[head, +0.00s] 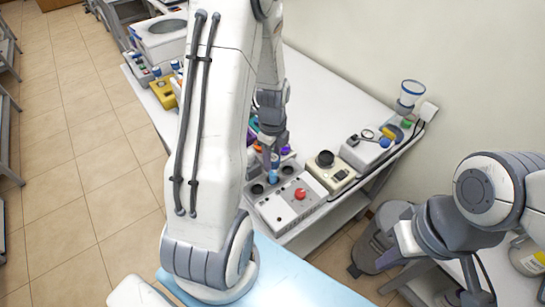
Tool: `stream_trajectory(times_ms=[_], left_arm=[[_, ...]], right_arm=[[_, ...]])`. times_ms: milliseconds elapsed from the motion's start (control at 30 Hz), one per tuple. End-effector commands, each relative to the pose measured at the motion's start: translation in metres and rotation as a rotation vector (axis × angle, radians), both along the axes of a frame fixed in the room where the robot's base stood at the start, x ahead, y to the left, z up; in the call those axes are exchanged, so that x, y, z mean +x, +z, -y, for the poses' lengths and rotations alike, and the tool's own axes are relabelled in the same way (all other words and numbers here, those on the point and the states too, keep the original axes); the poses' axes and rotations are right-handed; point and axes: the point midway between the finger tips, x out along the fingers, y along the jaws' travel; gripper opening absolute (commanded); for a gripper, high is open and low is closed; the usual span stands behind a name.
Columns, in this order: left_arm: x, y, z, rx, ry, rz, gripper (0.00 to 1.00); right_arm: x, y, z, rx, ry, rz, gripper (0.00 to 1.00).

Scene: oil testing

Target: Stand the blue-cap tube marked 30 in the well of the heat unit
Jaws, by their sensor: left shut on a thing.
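The heat unit (284,214) is a light grey box with a red knob (300,193) and dark round wells, standing on the white bench. My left gripper (273,150) points down over the unit's back part, shut on a small tube (274,161). A blue part (272,177) shows just below it, between two dark wells. I cannot tell whether the tube is inside a well or just above it, and its mark is not readable. My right gripper (388,261) hangs at the lower right, away from the unit; its jaw opening is unclear.
A beige device with a black dial (325,158) stands right of the heat unit. Coloured caps crowd behind my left arm. A yellow rack (163,92) is at the left bench edge. A grey bin (380,238) stands on the floor.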

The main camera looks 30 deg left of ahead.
Motion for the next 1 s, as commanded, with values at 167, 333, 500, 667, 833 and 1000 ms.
stream_trajectory(times_ms=[167, 333, 500, 667, 833, 1000], left_arm=[[0.0000, -0.0010, 0.0000, 0.000, 0.000, 0.000, 0.00], [0.0000, -0.0009, 0.0000, 0.000, 0.000, 0.000, 0.00], [0.0000, -0.0006, 0.0000, 0.000, 0.000, 0.000, 0.00], [0.0002, -0.0003, 0.0000, 0.000, 0.000, 0.000, 0.00], [0.0003, -0.0007, 0.0000, 0.000, 0.000, 0.000, 0.00], [0.0003, -0.0007, 0.0000, 0.000, 0.000, 0.000, 0.69]], right_arm=[[0.0000, -0.0007, -0.0001, 0.000, 0.000, 0.000, 0.00], [0.0000, -0.0007, -0.0001, 0.000, 0.000, 0.000, 0.00], [0.0000, -0.0001, 0.0000, 0.000, 0.000, 0.000, 0.00], [0.0000, 0.0017, 0.0000, 0.000, 0.000, 0.000, 0.00], [0.0000, 0.0012, 0.0000, 0.000, 0.000, 0.000, 0.00], [0.0000, 0.0012, 0.0000, 0.000, 0.000, 0.000, 0.00]])
